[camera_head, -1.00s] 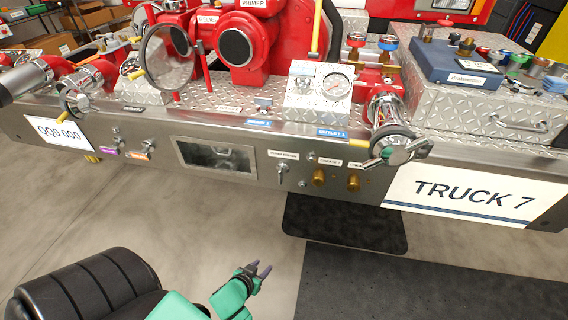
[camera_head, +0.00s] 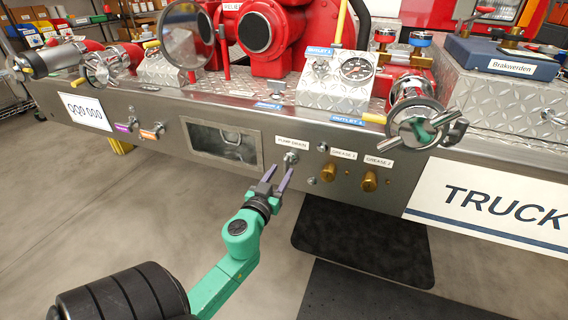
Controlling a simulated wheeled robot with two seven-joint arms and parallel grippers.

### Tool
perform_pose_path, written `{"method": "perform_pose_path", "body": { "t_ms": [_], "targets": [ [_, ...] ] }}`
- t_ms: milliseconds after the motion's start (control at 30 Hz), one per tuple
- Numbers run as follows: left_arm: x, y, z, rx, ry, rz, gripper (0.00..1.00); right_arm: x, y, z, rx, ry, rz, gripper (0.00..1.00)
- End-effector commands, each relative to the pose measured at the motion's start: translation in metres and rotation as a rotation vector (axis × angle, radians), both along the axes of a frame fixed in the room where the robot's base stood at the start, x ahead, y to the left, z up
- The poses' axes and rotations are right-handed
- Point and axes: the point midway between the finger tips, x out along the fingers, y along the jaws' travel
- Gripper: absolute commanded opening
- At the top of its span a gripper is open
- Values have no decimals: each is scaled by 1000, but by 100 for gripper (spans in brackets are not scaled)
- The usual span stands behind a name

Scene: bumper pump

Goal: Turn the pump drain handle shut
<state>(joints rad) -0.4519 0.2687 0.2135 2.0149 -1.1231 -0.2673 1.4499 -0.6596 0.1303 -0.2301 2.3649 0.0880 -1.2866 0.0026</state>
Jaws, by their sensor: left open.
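The pump drain handle (camera_head: 291,157) is a small silver fitting on the bumper's front face, just under the white PUMP DRAIN label (camera_head: 292,142). My left gripper (camera_head: 279,176) has its two purple fingers spread and pointing up at the handle from below. The fingertips are at or just short of the handle. The lower part of the handle is hidden by the fingers or lies between them; I cannot tell whether they touch it. My right gripper is not in view.
Brass GREASE 1 (camera_head: 328,172) and GREASE 2 (camera_head: 370,181) fittings sit right of the handle. A recessed opening (camera_head: 222,143) is to its left. A large silver outlet cap (camera_head: 414,127) juts out at upper right.

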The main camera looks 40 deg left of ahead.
Motion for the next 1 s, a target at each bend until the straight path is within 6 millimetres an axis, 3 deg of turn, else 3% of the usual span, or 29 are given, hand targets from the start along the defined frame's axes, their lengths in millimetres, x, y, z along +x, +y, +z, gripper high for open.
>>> {"method": "perform_pose_path", "body": {
  "t_ms": [167,433,467,567,600,1000],
  "targets": [
    [26,9,0,-1,0,0,45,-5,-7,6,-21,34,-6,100],
    [30,10,-1,-2,2,0,45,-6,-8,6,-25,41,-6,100],
    [30,10,-1,-1,1,0,41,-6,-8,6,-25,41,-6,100],
    [30,10,-1,-1,1,0,3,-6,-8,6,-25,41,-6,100],
    [30,10,-1,-1,1,0,0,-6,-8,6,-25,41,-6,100],
    [30,10,-1,39,15,0,0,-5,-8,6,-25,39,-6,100]
  ]
}}
